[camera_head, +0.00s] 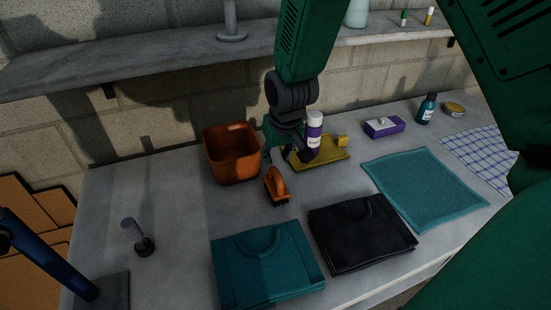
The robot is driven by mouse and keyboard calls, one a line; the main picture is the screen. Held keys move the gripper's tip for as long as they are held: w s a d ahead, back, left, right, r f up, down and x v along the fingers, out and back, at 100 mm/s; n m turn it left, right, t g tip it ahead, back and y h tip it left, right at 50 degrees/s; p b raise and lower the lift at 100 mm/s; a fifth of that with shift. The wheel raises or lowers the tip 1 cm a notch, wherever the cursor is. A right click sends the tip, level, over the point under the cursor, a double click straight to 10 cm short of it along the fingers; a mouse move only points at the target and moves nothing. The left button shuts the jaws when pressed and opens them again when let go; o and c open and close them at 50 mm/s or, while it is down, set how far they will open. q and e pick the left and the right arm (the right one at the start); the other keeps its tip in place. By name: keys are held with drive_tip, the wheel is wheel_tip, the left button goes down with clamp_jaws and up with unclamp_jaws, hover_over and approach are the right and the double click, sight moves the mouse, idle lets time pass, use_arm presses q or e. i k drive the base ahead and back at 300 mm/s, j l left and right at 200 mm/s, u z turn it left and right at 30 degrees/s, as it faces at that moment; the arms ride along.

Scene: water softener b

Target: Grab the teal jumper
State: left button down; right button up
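The teal jumper (240,285) lies folded flat at the front of the grey counter, left of a folded black garment (362,235). My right gripper (287,157) hangs over the back of the counter, beyond the jumper and clear of it. Its fingers look spread apart, with nothing clearly held. A purple bottle with a white cap (314,134) stands close to its right finger; whether they touch is unclear. My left gripper is out of view.
An orange bin (231,163), an orange-handled brush (276,186) and a yellow tray (328,155) lie behind the garments. A teal towel (425,186) is at right. A blue pipe-like fixture (45,250) stands at left. A shelf (150,52) runs along the wall.

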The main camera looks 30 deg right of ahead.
sight(263, 267)
drive_tip(key=k, duration=1)
